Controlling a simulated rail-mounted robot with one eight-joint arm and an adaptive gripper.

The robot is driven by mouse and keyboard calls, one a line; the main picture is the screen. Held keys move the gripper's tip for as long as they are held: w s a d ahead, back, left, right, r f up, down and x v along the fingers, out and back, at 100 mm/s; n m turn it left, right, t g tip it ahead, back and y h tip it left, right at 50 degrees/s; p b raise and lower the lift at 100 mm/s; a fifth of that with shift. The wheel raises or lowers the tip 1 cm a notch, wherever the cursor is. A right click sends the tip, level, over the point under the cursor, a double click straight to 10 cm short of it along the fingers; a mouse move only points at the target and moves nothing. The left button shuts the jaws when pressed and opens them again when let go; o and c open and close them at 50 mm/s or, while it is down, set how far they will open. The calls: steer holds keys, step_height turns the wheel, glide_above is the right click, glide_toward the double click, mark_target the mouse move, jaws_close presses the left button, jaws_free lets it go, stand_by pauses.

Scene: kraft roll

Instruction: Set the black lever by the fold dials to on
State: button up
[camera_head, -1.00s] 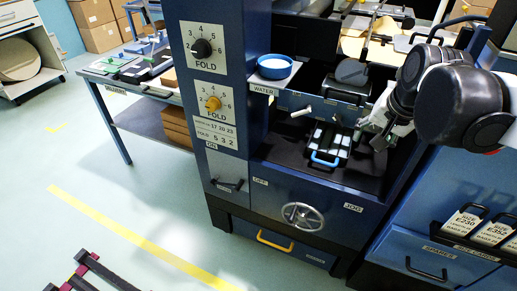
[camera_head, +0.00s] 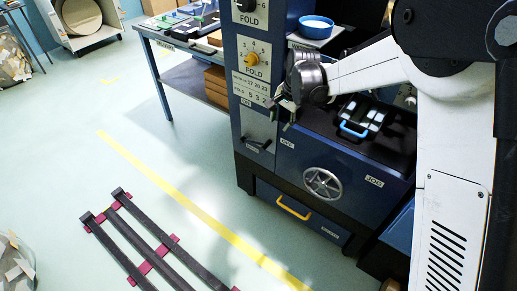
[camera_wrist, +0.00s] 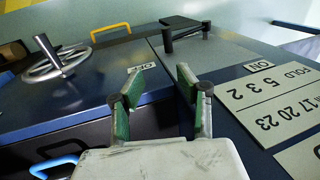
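The black lever (camera_head: 258,146) sits low on the blue column's front, below the fold dials, and its bar lies roughly sideways. It also shows in the wrist view (camera_wrist: 186,34), beyond my fingertips. The ON label (camera_head: 246,101) is above it, and the OFF label (camera_head: 287,143) is to its right. I cannot tell which setting the lever is in. The yellow fold dial (camera_head: 252,58) and black fold dial (camera_head: 249,5) are higher on the column. My gripper (camera_wrist: 160,80) is open and empty, its green pads apart. In the head view it is above and right of the lever, not touching it.
A handwheel (camera_head: 323,184) and yellow drawer handle (camera_head: 294,208) are right of and below the lever. A blue-handled tray (camera_head: 362,117) and blue-rimmed water bowl (camera_head: 316,27) are on the machine. A dark rack (camera_head: 140,240) lies on the floor, which is clear before the column.

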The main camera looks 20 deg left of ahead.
mark_target(264, 147)
steer(key=b+x, duration=0.1)
steer(key=x, duration=0.4)
steer(key=a+b+x, duration=0.1)
steer(key=x, duration=0.5)
steer(key=s+a+b+x, duration=0.1)
steer(key=x, duration=0.5)
steer(key=shift+s+a+r, duration=0.1)
steer(key=shift+c, duration=0.2)
jaws_close()
